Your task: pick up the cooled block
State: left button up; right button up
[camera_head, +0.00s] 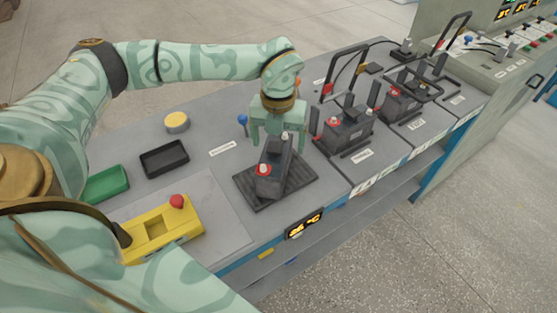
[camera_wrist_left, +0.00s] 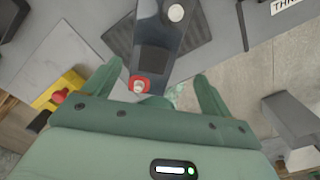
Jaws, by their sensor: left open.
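A dark grey battery block (camera_head: 273,170) with a red-ringed terminal and a pale terminal stands on a black ribbed mat (camera_head: 246,198). The display (camera_head: 304,226) on the bench front below it appears to read 26 °C. My left gripper (camera_head: 280,138) is open at the far end of this block, with its fingers pointing down. In the left wrist view the block (camera_wrist_left: 155,58) lies between and beyond the open fingertips (camera_wrist_left: 158,82), with no clear contact. My right gripper is not in view.
Other blocks (camera_head: 346,128) (camera_head: 400,104) with black handles and cables stand to the right on the bench. A black tray (camera_head: 164,158), green tray (camera_head: 107,184) and yellow box (camera_head: 163,236) with a red button stand left.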

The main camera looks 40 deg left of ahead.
aim_at(275, 148)
pick_arm(q)
jog(key=shift+a+f, duration=0.25)
jog(key=shift+f, duration=0.45)
jog(key=shift+a+f, duration=0.15)
jog(key=shift+f, duration=0.3)
jog(key=f, duration=0.1)
jog(key=f+b, duration=0.1)
jog(key=f, duration=0.1)
jog(key=f+b, duration=0.1)
jog(key=shift+w+a+f, duration=0.15)
jog(key=shift+a+f, duration=0.15)
jog(key=shift+f, duration=0.05)
jog(key=shift+r, duration=0.1)
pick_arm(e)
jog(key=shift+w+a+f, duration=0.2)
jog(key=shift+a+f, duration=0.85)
pick_arm(q)
jog(key=c, duration=0.4)
grip_shut()
jog(key=shift+w+r, duration=0.1)
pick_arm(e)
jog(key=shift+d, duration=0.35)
